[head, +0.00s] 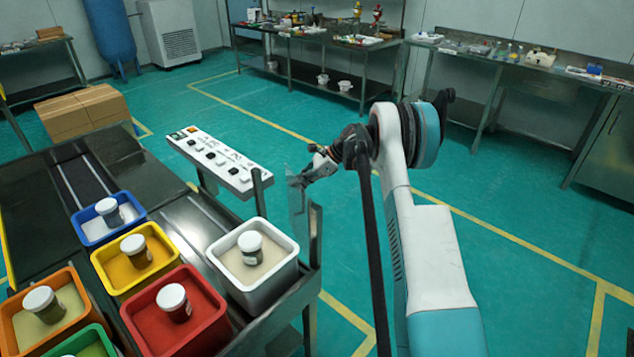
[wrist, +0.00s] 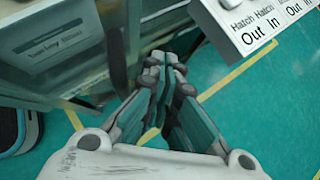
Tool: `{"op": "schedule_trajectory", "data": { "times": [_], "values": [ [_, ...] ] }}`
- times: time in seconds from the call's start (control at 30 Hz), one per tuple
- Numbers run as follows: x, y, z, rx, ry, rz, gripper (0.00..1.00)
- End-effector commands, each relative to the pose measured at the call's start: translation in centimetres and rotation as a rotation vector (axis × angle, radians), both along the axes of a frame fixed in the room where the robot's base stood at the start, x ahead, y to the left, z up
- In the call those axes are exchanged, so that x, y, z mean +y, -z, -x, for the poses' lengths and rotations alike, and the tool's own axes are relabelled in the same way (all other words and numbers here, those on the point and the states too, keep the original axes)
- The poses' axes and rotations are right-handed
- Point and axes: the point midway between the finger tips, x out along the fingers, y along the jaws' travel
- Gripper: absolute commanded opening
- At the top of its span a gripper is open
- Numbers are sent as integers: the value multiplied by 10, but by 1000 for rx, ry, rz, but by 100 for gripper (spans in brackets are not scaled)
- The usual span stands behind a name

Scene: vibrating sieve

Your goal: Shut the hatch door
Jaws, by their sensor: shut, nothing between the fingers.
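A clear panel, which looks like the hatch door (head: 297,212), stands upright at the right end of the machine, beside a dark post. Only a narrow part of it shows in the head view, so how far it stands open is hard to tell. In the wrist view a clear panel with a blurred label (wrist: 60,45) fills the upper left. My gripper (head: 303,178) is at the top of the door in the head view. In the wrist view my gripper (wrist: 168,62) is shut and empty, with its fingertips just right of the panel's dark edge; contact is unclear.
A white control box (head: 215,160) with black switches stands behind the machine; its "Hatch Out/In" labels show in the wrist view (wrist: 262,24). A white bin (head: 258,292) with a jar stands left of the door, near several coloured bins. The floor to the right is clear.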

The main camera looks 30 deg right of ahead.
Motion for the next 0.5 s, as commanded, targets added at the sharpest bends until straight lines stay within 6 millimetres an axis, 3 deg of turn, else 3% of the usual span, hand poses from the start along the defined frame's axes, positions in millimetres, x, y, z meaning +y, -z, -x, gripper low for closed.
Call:
{"op": "schedule_trajectory", "data": {
  "times": [0.2,0.5],
  "values": [
    [36,-1,-6,0,0,0,0],
    [63,-1,-7,-1,2,0,0]
  ]
}}
